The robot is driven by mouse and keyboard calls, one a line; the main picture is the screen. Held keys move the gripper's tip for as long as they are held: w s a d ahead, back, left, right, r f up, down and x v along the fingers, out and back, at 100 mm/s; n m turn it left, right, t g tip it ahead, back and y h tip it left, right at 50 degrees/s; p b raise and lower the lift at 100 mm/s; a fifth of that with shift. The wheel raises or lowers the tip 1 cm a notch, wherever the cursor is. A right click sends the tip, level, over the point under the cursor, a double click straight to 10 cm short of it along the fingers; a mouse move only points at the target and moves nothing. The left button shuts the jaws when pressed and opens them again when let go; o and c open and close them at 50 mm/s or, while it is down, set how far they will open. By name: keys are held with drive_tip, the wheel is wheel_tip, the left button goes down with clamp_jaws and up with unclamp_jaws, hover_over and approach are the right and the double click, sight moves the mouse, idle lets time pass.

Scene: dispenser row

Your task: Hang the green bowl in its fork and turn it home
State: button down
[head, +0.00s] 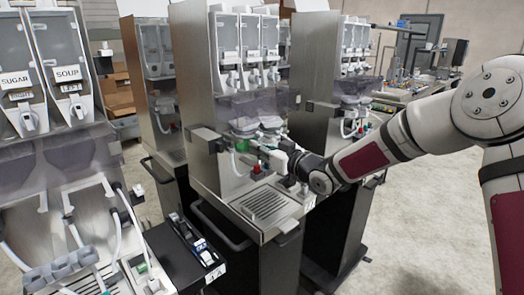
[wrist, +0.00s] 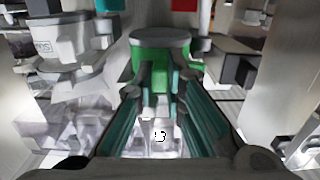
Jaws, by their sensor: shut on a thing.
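The green bowl (head: 242,146) is at the front of the middle dispenser, below its clear shield. In the wrist view the green bowl (wrist: 178,50) is straight ahead, with a grey rim on top, and looks about upright. My gripper (wrist: 160,82) is shut on a green tab at the bowl's near side, one finger on each side. In the head view my gripper (head: 272,153) reaches in from the right and covers part of the bowl. The fork is not clearly visible, so I cannot tell whether the bowl sits in it.
A white lidded bowl (wrist: 62,50) stands close on the left in the wrist view. A red part (wrist: 184,5) shows above the green bowl. A drip tray (head: 264,203) lies below my gripper. Other dispensers stand on both sides, with a labelled one (head: 50,100) at left.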

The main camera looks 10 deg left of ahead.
drive_tip(key=shift+w+a, duration=0.2)
drive_tip(key=shift+a, duration=0.1)
drive_tip(key=shift+w+b, duration=0.1)
drive_tip(key=shift+b, duration=0.25)
idle(0.7)
drive_tip(key=shift+s, duration=0.2)
drive_tip(key=shift+s+a+m+t+h+p, duration=0.15)
drive_tip(key=shift+a+m+t+h+p, duration=0.05)
drive_tip(key=shift+m+t+h+p, duration=0.25)
drive_tip(key=shift+s+a+m+t+h+p, duration=0.15)
drive_tip(key=shift+m+t+h+p, duration=0.2)
drive_tip(key=shift+t+p, duration=0.1)
drive_tip(key=shift+s+a+m+t+h+p, duration=0.15)
drive_tip(key=shift+a+m+t+h+p, duration=0.05)
drive_tip(key=shift+m+t+h+p, duration=0.25)
